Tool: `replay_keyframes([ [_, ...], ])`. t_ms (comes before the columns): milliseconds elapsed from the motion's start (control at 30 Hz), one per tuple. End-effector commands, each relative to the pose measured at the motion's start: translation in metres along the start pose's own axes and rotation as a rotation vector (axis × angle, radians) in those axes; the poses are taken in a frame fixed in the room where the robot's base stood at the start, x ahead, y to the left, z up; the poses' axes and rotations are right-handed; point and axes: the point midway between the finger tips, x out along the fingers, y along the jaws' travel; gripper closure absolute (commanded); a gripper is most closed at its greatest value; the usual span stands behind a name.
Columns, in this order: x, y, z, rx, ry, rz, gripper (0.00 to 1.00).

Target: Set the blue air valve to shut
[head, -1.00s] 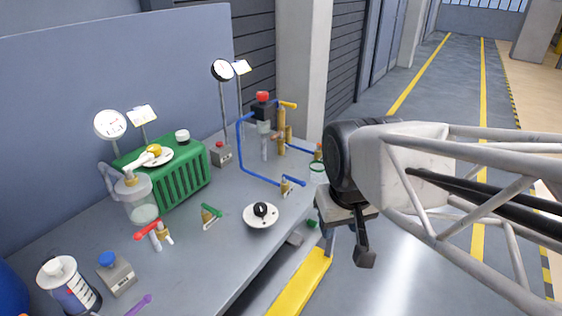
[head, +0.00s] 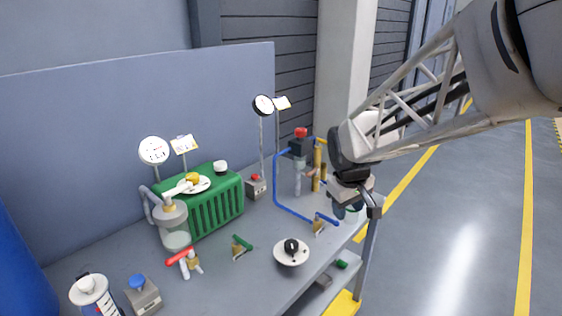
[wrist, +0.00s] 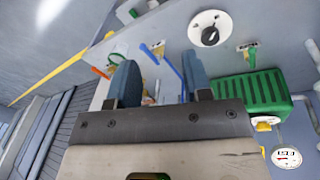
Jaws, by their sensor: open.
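The blue air valve (head: 325,220) has a blue lever on a small brass body and stands near the front right of the bench. Its lever lies along the line of the blue pipe's lower run in the head view. In the wrist view the blue lever (wrist: 150,52) shows beyond the fingers. My gripper (head: 357,208) hangs just right of the valve, above the bench's right end, apart from it. In the wrist view my gripper (wrist: 162,85) has its two fingers spread, with no held object visible. My gripper hides part of the bench end.
A blue pipe (head: 277,185) rises behind the valve, beside a red-topped black unit (head: 300,144) and brass cylinders. A round white plate with a black knob (head: 291,252) sits to the front left. A green-handled valve (head: 242,245) and green radiator (head: 217,212) stand farther left.

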Motion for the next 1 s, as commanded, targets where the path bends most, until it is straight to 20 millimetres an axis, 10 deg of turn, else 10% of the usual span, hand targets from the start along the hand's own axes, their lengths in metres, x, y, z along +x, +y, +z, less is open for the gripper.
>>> replay_keyframes([
  [1000, 0.152, 0.064, -0.153, -0.377, -0.060, 0.017, 0.55],
])
